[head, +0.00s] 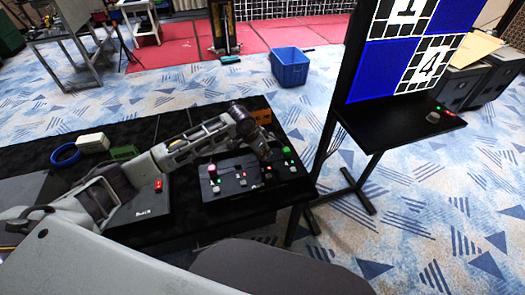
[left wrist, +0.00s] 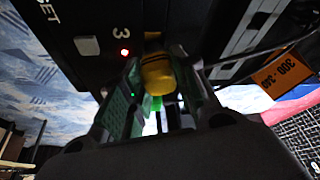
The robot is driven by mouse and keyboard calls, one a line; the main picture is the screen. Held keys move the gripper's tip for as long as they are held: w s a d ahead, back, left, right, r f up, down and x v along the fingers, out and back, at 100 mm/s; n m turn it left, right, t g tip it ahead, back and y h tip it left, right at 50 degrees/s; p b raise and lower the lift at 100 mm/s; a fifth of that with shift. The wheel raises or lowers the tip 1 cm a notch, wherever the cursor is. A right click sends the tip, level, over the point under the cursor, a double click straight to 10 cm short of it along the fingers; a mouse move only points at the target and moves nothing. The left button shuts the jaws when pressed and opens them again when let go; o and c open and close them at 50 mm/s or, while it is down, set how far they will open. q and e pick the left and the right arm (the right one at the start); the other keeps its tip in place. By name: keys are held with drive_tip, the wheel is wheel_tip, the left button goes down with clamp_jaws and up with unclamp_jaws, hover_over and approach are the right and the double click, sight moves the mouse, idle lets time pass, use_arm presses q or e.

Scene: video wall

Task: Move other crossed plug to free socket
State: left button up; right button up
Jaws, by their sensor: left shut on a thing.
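A black socket panel (head: 230,186) lies on the table, with small red and green lights and several knob-like parts. A plug with a pinkish-red top (head: 212,169) stands at its left part. My left gripper (head: 270,157) is over the panel's right part. In the left wrist view its fingers are shut on a yellow plug (left wrist: 157,72), beside a red light (left wrist: 125,52) and a "3" mark. Whether the plug is seated in a socket cannot be told. A green part (left wrist: 152,103) shows beyond the plug. My right gripper is out of view.
The video wall (head: 400,55) shows tiles 1 and 4 on blue. A black shelf (head: 420,126) below it carries a knob. A blue ring (head: 65,156) and a pale box (head: 93,143) lie at the table's left. A blue bin (head: 290,68) stands on the floor.

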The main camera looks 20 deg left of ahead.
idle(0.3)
use_arm(q)
drive_tip(key=shift+p, duration=0.3)
idle(0.4)
idle(0.3)
drive_tip(key=shift+p, duration=0.4)
drive_tip(key=shift+p, duration=0.5)
idle(0.6)
idle(0.7)
drive_tip(key=shift+f, duration=0.25)
drive_tip(key=shift+f, duration=0.3)
drive_tip(key=shift+f, duration=0.4)
idle(0.6)
